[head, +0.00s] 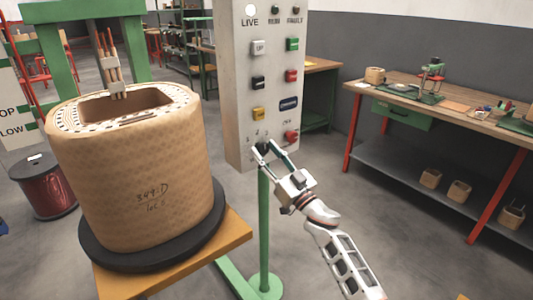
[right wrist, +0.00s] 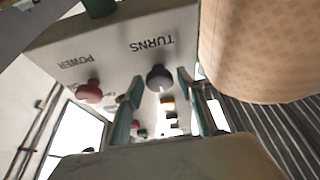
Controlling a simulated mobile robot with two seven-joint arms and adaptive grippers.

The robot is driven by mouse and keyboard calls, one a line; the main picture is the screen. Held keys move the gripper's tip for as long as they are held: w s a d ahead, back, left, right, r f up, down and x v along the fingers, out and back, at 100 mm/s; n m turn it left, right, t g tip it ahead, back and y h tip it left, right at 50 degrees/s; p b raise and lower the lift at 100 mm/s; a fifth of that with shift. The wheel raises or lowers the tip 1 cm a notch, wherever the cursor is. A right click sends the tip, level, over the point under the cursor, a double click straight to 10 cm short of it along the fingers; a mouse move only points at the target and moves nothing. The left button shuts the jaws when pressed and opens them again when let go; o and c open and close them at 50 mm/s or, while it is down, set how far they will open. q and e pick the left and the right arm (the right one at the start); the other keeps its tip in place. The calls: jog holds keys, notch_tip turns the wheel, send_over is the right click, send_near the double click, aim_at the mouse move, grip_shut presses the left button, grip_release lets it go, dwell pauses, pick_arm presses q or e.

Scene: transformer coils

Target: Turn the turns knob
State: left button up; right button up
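The turns knob (right wrist: 159,78) is a dark round knob on the grey control panel, beside the label TURNS in the right wrist view. My right gripper (head: 265,147) is at the lower front of the control panel (head: 240,80) in the head view. Its fingers are spread, and in the right wrist view the knob shows between the two fingertips (right wrist: 160,84), with a small gap on each side. I cannot tell how far the fingertips reach around it. In the head view the gripper mostly hides the knob. My left gripper is not in view.
A red power knob (right wrist: 89,91) is beside the turns knob. The large paper-wrapped coil (head: 135,180) stands close at left on a black disc over an orange platform (head: 235,240). A green post (head: 264,230) is below the panel. A workbench (head: 450,100) stands at right.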

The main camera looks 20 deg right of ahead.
jog(key=c, duration=0.6)
jog(key=shift+n, duration=0.4)
jog(key=shift+c, duration=0.2)
jog(key=n+y, duration=0.1)
jog(key=n, duration=0.1)
jog(key=n+g+y, duration=0.1)
jog(key=n, duration=0.2)
jog(key=n+g+y, duration=0.1)
jog(key=n, duration=0.1)
jog(key=shift+d+r+y+p, duration=0.1)
jog(key=shift+d+y+p, duration=0.1)
jog(key=shift+y+p, duration=0.15)
jog(key=shift+n+g+y+p, duration=0.15)
jog(key=shift+n+g+y, duration=0.25)
jog(key=shift+n, duration=0.8)
jog(key=shift+n+g+y+p, duration=0.15)
jog(key=shift+n+g, duration=0.35)
jog(key=shift+n, duration=0.7)
jog(key=o, duration=1.1)
jog(key=v, duration=1.2)
